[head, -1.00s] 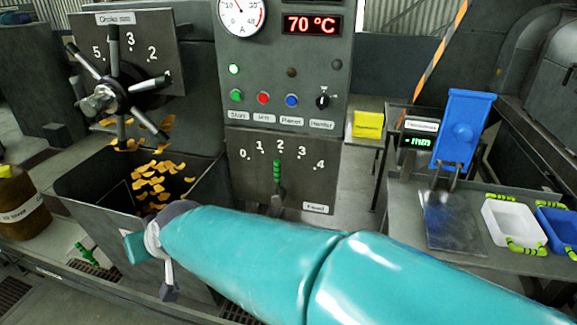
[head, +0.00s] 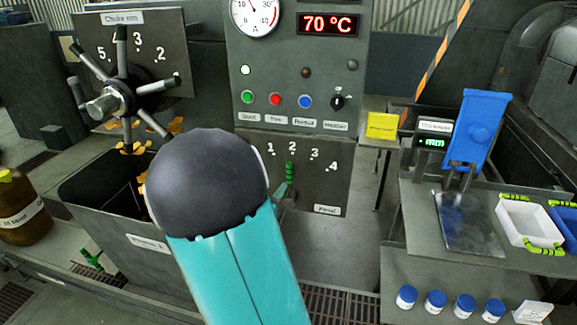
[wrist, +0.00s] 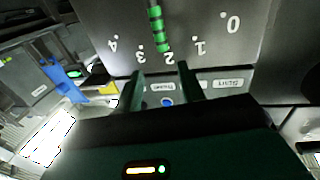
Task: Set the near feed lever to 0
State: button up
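The feed lever has a green ribbed grip (head: 290,172) on a grey panel with a scale from 0 to 4. Its grip points at about 2, and the 0 is hidden behind my arm in the head view. In the wrist view the panel is upside down, with the green grip (wrist: 157,28) ending beside the 2 and the 0 (wrist: 233,22) clear at the right. My gripper (wrist: 161,72) is open, its two fingers apart and empty. The grip's end lies just beyond the gap between the fingertips. My arm hides most of the gripper in the head view.
A spoked choke wheel (head: 120,92) stands at the left above a dark bin (head: 85,190) with orange flakes. Buttons and a 70 °C display (head: 328,24) sit above the lever panel. A side table (head: 415,215) at the right holds a white tray (head: 525,222).

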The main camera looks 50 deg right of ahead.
aim_at(288, 167)
jog(key=x, duration=1.2)
jog(key=shift+w+d, duration=0.15)
jog(key=shift+w, duration=0.05)
grip_shut()
